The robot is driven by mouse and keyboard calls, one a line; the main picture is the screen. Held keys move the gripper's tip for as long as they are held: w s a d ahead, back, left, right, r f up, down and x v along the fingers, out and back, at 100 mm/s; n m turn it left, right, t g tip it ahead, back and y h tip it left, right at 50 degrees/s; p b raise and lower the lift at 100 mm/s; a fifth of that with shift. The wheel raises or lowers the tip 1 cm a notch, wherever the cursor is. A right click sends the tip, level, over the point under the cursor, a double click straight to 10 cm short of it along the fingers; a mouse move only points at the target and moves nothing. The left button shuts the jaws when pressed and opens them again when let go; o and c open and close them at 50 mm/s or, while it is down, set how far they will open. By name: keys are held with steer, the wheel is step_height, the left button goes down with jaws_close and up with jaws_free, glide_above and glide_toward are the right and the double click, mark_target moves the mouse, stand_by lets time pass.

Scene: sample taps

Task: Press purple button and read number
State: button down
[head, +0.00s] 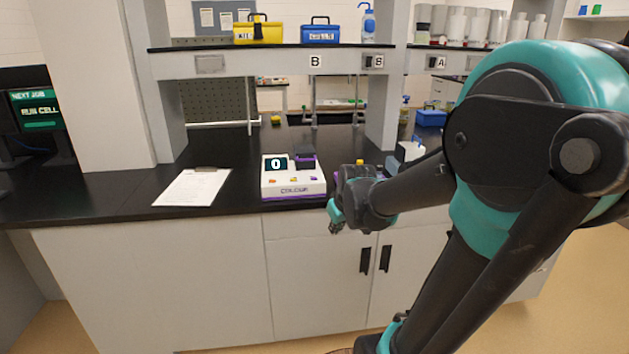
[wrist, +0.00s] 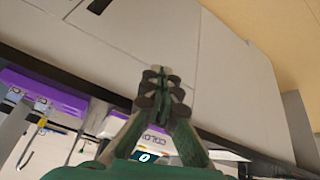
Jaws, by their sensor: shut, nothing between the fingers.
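A white instrument (head: 293,189) with purple trim and the label "COLOUR" stands on the black bench near its front edge. Its small dark display (head: 276,163) reads 0. Several small coloured buttons (head: 294,180) sit on its sloped face; they are too small to tell which is purple. My gripper (head: 335,229) is in front of the bench edge, just right of the instrument and below the benchtop, apart from it. In the wrist view my gripper (wrist: 160,76) is shut and empty, with the display (wrist: 145,157) showing 0 behind it.
A clipboard with paper (head: 193,187) lies left of the instrument. A purple-and-white unit (wrist: 42,90) shows at the left of the wrist view. White cabinets (head: 170,285) face the floor under the bench. A shelf (head: 270,62) with yellow and blue boxes spans above.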

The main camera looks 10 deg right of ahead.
mark_target(314, 178)
steer(key=w+a+r+n+t, duration=0.1)
steer(key=w+r+n, duration=0.2)
steer(key=w+r, duration=0.5)
steer(key=w+a+r+n+t+y, duration=0.1)
steer(key=w+r+n, duration=0.3)
steer(key=w+r, duration=0.5)
steer(key=w+t, duration=0.1)
steer(key=w, duration=0.7)
steer(key=shift+a, duration=0.2)
steer(key=shift+f, duration=4.4)
steer(key=shift+f, duration=0.1)
steer(key=shift+f, duration=0.3)
steer(key=shift+f, duration=0.4)
steer(key=shift+r, duration=0.8)
